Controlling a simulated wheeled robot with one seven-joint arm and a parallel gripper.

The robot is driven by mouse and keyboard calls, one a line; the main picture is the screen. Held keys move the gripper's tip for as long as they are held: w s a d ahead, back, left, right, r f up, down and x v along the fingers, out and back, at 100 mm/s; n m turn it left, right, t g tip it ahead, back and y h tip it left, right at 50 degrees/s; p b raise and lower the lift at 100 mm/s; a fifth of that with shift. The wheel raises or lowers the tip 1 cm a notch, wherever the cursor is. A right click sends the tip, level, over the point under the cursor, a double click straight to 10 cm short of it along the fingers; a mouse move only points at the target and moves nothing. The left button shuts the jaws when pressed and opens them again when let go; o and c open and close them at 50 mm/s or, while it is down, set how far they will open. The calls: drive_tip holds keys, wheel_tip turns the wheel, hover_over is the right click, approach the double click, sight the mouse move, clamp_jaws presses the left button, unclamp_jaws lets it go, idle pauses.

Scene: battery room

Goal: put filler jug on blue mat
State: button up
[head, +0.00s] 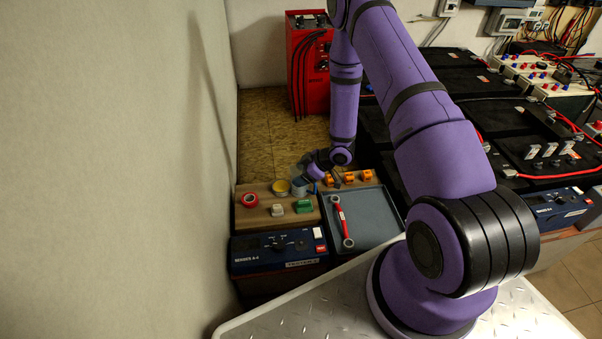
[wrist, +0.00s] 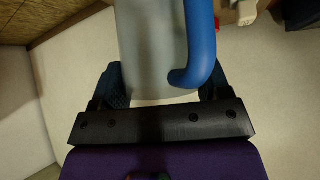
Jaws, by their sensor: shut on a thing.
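The filler jug (wrist: 150,50), pale grey and translucent with a thick blue handle (wrist: 204,40), fills the top middle of the wrist view. My gripper (wrist: 162,86) is shut on it, one dark finger on each side. In the head view my gripper (head: 309,178) is small and far off, above the back of a brown bench top, and the jug there is too small and covered to make out well. No clear blue mat shows; a flat blue-grey tray or mat (head: 370,222) lies right of the brown top, with a red-handled wrench (head: 342,220) on it.
The brown top (head: 250,222) holds red tape (head: 250,199), a yellow-rimmed tin (head: 281,187), a green block (head: 304,207) and orange pieces (head: 348,177). A red cabinet (head: 309,65) stands behind. Black batteries (head: 440,65) line the right; a wall (head: 130,150) closes the left.

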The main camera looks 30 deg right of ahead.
drive_tip(key=o, duration=1)
drive_tip(key=shift+o, duration=0.2)
drive_tip(key=shift+d+r, duration=0.1)
drive_tip(key=shift+r, duration=0.15)
drive_tip(key=v, duration=1.2)
